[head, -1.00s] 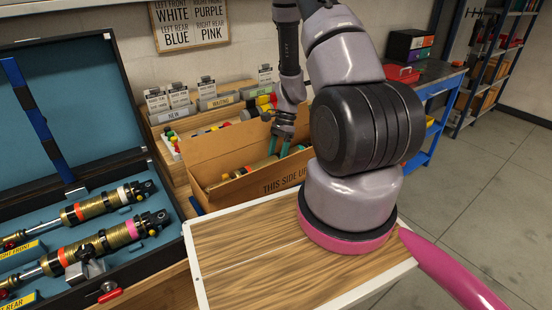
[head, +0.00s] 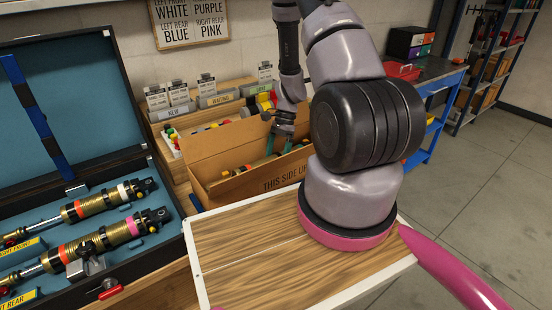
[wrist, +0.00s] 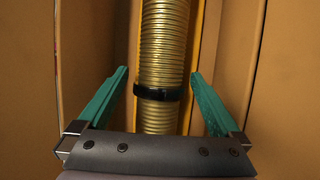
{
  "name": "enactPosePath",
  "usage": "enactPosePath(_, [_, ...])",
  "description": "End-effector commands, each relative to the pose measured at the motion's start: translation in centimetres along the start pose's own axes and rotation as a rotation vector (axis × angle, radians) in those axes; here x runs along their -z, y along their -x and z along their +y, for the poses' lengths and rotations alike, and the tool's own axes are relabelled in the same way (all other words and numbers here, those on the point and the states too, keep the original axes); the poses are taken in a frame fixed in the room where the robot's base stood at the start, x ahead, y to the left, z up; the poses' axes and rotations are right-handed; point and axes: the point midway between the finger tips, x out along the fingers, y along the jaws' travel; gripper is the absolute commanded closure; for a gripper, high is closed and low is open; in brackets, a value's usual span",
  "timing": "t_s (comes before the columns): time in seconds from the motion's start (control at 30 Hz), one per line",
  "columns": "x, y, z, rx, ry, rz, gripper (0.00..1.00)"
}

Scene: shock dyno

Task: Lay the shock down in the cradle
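A gold coil-spring shock lies in the open cardboard box (head: 232,193) on the bench, only partly visible there in the head view. In the wrist view the gold shock (wrist: 163,50), with a black ring around it, runs up the middle between my fingers. My gripper (wrist: 160,92) is open, with one teal finger on each side of the shock and a gap on both sides. In the head view my gripper (head: 278,145) points down into the box. I cannot clearly make out the cradle in these views.
An open blue-lined case (head: 150,255) at the left holds two shocks, one with a white band and one with a pink band. Labelled bins (head: 222,99) stand behind the box. A wall sign hangs above. The wooden top (head: 250,265) in front is clear.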

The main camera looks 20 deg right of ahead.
Motion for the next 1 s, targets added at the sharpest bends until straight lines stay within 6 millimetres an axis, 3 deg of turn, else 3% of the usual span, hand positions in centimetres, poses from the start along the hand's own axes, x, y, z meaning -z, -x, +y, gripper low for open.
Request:
enactPosePath(0.17, [0.0, 1.5, -0.1, 0.003, 0.001, 0.001, 0.00])
enactPosePath(0.6, [0.0, 9.6, -0.1, 0.004, 0.000, 0.000, 0.00])
enactPosePath(1.0, [-0.7, 11.9, -0.1, 0.019, 0.025, 0.007, 0.00])
